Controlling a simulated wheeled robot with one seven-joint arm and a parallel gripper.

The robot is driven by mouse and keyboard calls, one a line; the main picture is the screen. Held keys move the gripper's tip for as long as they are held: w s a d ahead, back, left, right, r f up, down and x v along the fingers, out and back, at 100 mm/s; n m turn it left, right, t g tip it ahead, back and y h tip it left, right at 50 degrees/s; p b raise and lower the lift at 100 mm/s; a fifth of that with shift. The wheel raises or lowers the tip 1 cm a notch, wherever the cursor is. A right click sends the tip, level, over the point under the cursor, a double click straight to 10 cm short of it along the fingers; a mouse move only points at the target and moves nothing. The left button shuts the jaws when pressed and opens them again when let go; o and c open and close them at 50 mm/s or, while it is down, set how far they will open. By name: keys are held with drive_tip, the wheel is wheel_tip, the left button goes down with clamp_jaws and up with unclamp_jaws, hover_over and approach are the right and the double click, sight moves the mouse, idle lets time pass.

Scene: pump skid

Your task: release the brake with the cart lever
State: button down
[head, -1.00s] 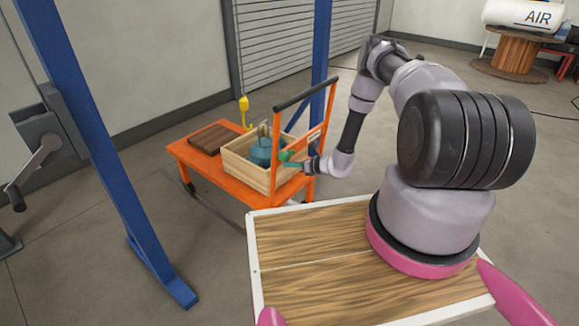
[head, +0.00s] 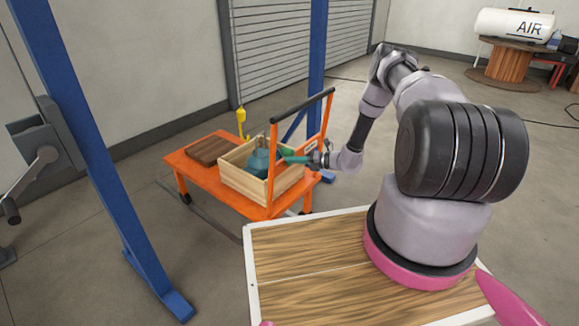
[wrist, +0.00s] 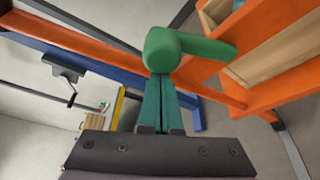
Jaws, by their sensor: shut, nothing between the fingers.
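The orange cart (head: 186,168) stands beyond my base in the head view, with an upright push handle (head: 302,104) at its near right end. The green cart lever (head: 288,152) is by that handle frame, partly hidden. In the wrist view the green lever (wrist: 192,48) shows a rounded hub with an arm pointing right. My gripper (wrist: 158,84) has its teal fingers together, with nothing between them. The fingertips are right at the lever's hub, seemingly touching or very close; I cannot tell which. In the head view my gripper (head: 297,160) reaches the frame from the right.
A wooden crate (head: 250,190) holding a teal pump (head: 259,163) and a brown slatted block (head: 209,150) sit on the cart. A yellow hook (head: 241,120) hangs behind. Blue posts (head: 95,150) stand left and behind.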

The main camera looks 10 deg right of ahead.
drive_tip(key=m, duration=0.1)
drive_tip(key=w+d+r+m+y, duration=0.1)
drive_tip(key=shift+w+d+m, duration=0.15)
drive_tip(key=shift+d+m, duration=0.15)
drive_tip(key=shift+w+d+r, duration=0.25)
drive_tip(key=shift+w+d, duration=0.1)
drive_tip(key=shift+w+d, duration=0.1)
idle(0.3)
